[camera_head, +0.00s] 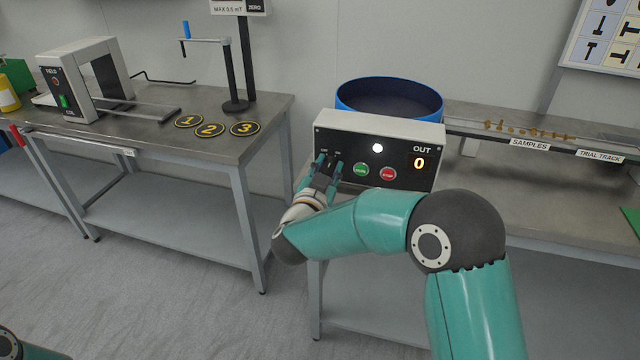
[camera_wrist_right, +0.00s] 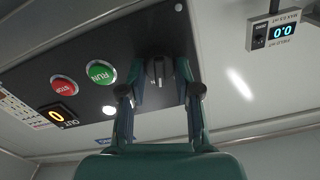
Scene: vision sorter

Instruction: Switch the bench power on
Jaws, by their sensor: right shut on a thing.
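The control box (camera_head: 425,137) stands on the right bench with a black front panel. A dark rotary switch (camera_wrist_right: 158,70) is on that panel, and its handle shows between my fingers in the wrist view. My right gripper (camera_head: 328,166) is at the panel's left end, with one finger on either side of the switch, shut on it. Its fingers hide most of the switch in the head view. A white lamp (camera_head: 377,147) glows on the panel, and the OUT display (camera_head: 419,162) reads 0. My left gripper is not in view.
A green RUN button (camera_wrist_right: 101,73) and a red STOP button (camera_wrist_right: 66,87) sit close beside the gripper. A blue-rimmed round bowl (camera_head: 390,84) is behind the box. The left bench (camera_head: 180,145) carries numbered discs and a stand, with a floor gap between benches.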

